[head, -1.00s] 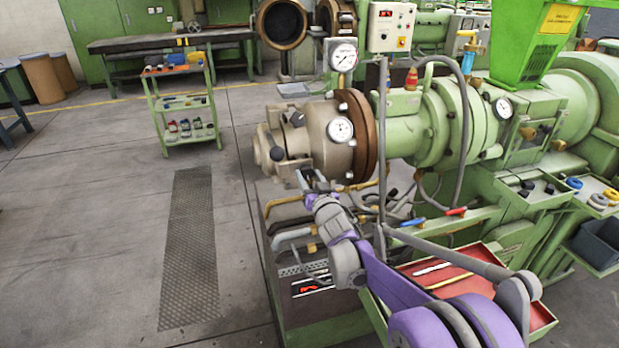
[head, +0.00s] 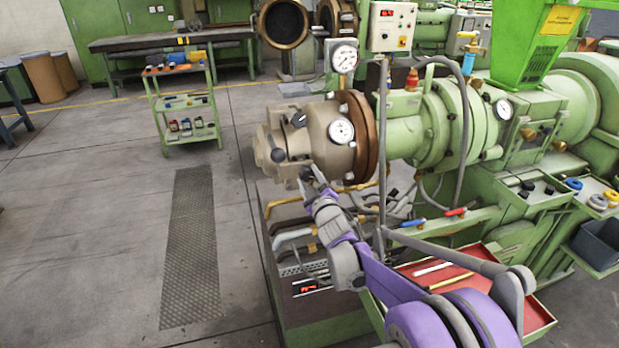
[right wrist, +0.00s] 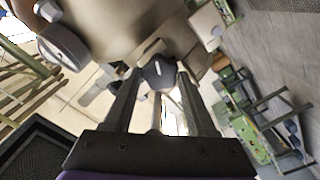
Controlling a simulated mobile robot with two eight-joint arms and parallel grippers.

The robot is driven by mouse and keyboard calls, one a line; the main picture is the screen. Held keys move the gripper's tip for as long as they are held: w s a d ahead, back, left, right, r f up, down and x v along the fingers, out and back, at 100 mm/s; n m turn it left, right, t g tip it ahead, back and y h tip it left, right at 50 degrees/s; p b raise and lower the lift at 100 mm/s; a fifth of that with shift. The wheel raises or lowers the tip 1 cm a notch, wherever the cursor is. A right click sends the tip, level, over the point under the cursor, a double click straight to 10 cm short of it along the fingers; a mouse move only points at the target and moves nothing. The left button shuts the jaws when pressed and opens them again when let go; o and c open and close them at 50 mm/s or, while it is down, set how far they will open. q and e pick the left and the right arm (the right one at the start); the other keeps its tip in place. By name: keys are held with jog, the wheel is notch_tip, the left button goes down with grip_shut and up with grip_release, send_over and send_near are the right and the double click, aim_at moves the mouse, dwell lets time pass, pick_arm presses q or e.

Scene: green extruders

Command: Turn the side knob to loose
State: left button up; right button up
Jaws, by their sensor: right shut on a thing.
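The extruder's beige die head (head: 325,117) carries several dark knobs. The side knob (right wrist: 158,73), dark with a white mark line, sits between the fingers of my right gripper in the right wrist view. My right gripper (head: 313,180) reaches up to the near lower side of the die head in the head view and is shut on this knob. The fingers largely hide the knob in the head view. Another dark knob (head: 298,119) is on top of the head, and a dark one (head: 277,155) is on its left part. My left gripper is not in view.
A round gauge (head: 341,131) faces me just above the right gripper. A grey upright pole (head: 382,150) stands close to my right arm. A red-lined tray (head: 480,268) lies beneath the arm. The floor to the left is clear up to a green cart (head: 187,100).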

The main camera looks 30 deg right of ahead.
jog(key=n+p, duration=0.1)
jog(key=n, duration=0.4)
jog(key=shift+n, duration=0.4)
jog(key=n+p, duration=0.2)
jog(key=n, duration=0.3)
jog(key=shift+f+n, duration=0.1)
jog(key=shift+n, duration=0.5)
jog(key=o, duration=1.4)
jog(key=b+v, duration=0.1)
jog(key=v, duration=1)
jog(key=shift+a, duration=0.1)
